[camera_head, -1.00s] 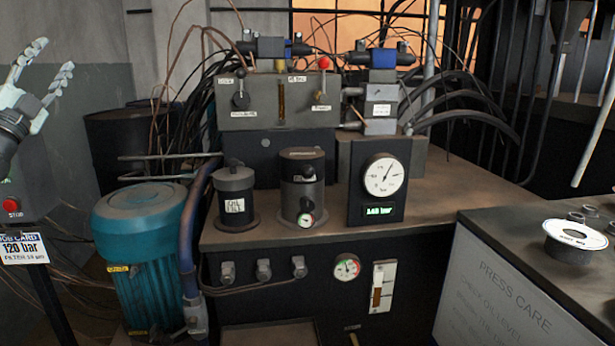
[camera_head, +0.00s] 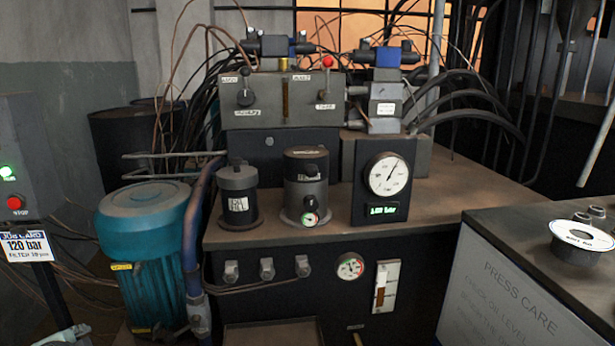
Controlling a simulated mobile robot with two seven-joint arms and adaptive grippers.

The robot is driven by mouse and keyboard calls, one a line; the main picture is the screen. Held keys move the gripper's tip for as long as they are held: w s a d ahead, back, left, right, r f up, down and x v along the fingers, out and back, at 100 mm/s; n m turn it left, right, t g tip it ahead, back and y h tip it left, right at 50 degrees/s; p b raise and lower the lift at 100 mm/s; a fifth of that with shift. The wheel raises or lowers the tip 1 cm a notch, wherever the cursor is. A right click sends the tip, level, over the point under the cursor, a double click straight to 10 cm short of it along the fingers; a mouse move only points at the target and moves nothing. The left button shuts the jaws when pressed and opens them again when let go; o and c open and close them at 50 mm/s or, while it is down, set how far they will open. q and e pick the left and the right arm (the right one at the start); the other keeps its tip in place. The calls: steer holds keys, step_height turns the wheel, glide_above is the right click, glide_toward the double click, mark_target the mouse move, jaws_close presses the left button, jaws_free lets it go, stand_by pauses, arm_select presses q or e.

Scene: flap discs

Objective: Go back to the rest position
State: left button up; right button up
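Part of my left gripper (camera_head: 66,336) shows at the bottom left edge, low in front of the job card's post. Most of it is cut off by the frame, so I cannot tell how its fingers stand. It appears apart from the control box (camera_head: 22,180) at the left, which has a lit green button (camera_head: 7,172) above a red stop button (camera_head: 15,202). My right gripper is not in view.
A hydraulic bench (camera_head: 440,200) carries valves, two dark canisters and a round gauge (camera_head: 388,174) with a green display. A teal motor (camera_head: 150,235) stands left of it. A job card (camera_head: 24,246) reads 120 bar. A side cabinet (camera_head: 510,290) stands at the right.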

arm_select(q)
steer(key=s+f+n+g+y, duration=0.1)
steer(key=s+f+g, duration=0.1)
steer(key=s, duration=0.5)
steer(key=s+f+n+g+y, duration=0.2)
steer(key=s+f, duration=0.1)
steer(key=s, duration=0.5)
steer(key=s+d+f+n+g+h+p, duration=0.1)
steer(key=s+d+f+n+h, duration=0.1)
steer(key=d+f, duration=0.5)
steer(key=s+d+f+n+g+h+p, duration=0.1)
steer(key=s+d+f+n+h, duration=0.1)
steer(key=d+f, duration=0.5)
steer(key=d+n+h, duration=0.1)
steer(key=d+h, duration=0.1)
steer(key=d, duration=0.3)
steer(key=shift+s, duration=0.35)
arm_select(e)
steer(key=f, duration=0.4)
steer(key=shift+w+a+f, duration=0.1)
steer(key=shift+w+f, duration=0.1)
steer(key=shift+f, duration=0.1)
arm_select(q)
steer(key=shift+f, duration=0.1)
